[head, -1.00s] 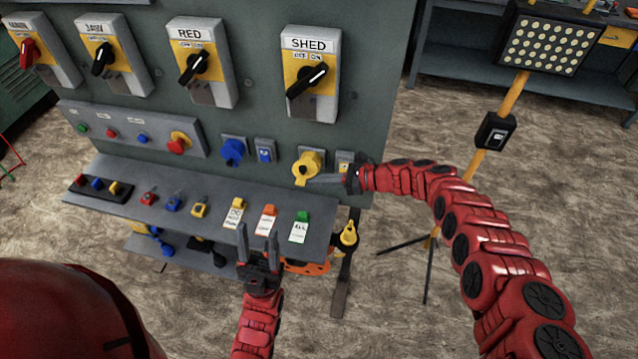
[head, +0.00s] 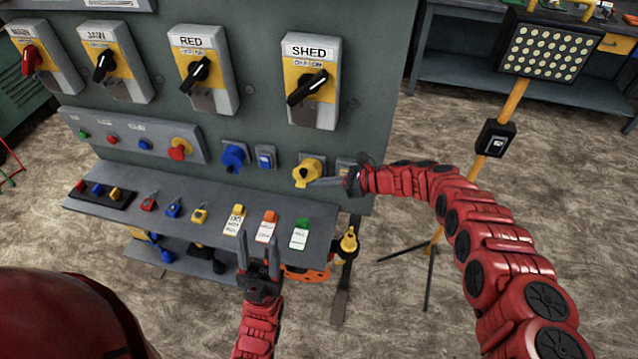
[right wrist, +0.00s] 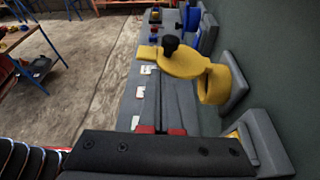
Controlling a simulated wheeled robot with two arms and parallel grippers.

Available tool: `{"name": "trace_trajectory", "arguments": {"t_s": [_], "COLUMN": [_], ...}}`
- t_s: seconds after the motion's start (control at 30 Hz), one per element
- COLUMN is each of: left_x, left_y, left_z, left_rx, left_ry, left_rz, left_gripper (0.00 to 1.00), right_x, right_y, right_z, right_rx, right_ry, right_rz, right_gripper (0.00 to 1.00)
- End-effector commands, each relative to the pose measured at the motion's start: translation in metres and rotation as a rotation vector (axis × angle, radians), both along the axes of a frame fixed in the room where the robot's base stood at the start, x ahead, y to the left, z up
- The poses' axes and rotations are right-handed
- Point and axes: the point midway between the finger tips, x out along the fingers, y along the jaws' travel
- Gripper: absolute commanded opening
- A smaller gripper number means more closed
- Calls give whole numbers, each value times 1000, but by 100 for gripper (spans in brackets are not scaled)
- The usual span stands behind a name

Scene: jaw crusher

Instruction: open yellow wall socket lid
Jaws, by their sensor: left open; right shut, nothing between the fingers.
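The yellow wall socket (head: 309,168) is on the grey panel, right of the blue socket. Its yellow lid (right wrist: 188,63) projects from the wall in the right wrist view, with a black knob (right wrist: 170,43) apparently on it. I cannot tell the lid's exact angle. My right gripper (head: 312,183) is shut and empty at the socket's lower right in the head view. In the right wrist view its fingers (right wrist: 163,95) reach up under the lid, which hides the tips; contact cannot be told. My left gripper (head: 258,245) is open and empty at the shelf's front edge.
The grey shelf (head: 222,232) below holds several tags and padlocks. A blue socket (head: 233,156) and rotary switches, including SHED (head: 312,85), are on the panel. A lamp stand (head: 508,100) stands at the right. Open floor lies between stand and panel.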

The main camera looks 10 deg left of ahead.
Motion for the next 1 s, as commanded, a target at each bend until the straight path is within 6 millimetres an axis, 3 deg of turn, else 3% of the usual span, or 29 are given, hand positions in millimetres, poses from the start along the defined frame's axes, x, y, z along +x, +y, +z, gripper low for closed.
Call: {"name": "trace_trajectory", "arguments": {"t_s": [0.7,1.0], "left_x": [0,0], "left_y": [0,0], "left_z": [35,38], "left_rx": [0,0], "left_ry": [0,0], "left_rz": [0,0], "left_gripper": [50,50], "right_x": [-13,-12], "right_y": [0,-9], "right_z": [10,12], "right_rx": [0,-1], "right_ry": [0,0], "right_rz": [1,-1], "right_gripper": [0,0]}}
